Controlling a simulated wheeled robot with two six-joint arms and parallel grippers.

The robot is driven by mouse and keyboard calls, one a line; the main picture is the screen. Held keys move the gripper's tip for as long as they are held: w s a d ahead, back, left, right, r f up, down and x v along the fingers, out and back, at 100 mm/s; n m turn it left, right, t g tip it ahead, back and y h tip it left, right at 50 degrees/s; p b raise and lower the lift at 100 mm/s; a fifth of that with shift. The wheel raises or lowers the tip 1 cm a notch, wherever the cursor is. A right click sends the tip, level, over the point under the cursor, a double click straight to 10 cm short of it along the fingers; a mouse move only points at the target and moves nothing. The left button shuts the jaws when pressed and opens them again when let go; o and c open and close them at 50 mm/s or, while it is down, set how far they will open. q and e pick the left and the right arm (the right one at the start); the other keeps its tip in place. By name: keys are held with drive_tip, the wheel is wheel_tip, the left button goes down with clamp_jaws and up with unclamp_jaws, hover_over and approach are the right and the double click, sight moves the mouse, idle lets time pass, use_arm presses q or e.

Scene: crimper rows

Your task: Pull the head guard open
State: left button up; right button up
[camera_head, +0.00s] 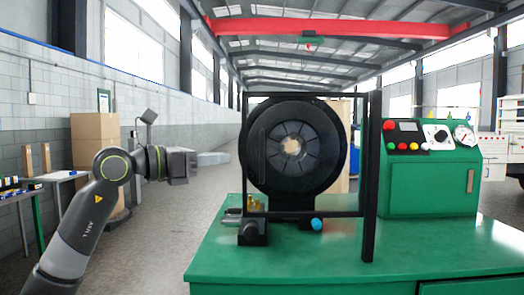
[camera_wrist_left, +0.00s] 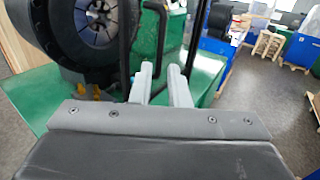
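The head guard (camera_head: 303,95) is a black rectangular frame with a clear middle. It stands across the front of the round black crimper head (camera_head: 325,130), beside a thick black post on the right, and looks closed. A slim dark upright handle (camera_head: 263,152) shows near its left side. My left gripper (camera_head: 194,165) is level with the head, to the left of the guard and apart from it in the head view. In the left wrist view its two grey fingers (camera_wrist_left: 161,88) are parted with nothing between them; a black bent bar (camera_wrist_left: 161,38) shows just beyond them. My right gripper is not in view.
The crimper sits on a green bench (camera_head: 330,262). A green control box (camera_head: 430,185) with buttons and a gauge stands at the right. A blue ball knob (camera_head: 316,224) is below the head. Cardboard boxes (camera_head: 95,150) stand behind my left arm.

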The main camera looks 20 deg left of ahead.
use_arm(q)
drive_tip(key=p, duration=0.3)
hover_over(262, 176)
drive_tip(key=shift+w+a, duration=0.1)
drive_tip(key=shift+w, duration=0.25)
clamp_jaws()
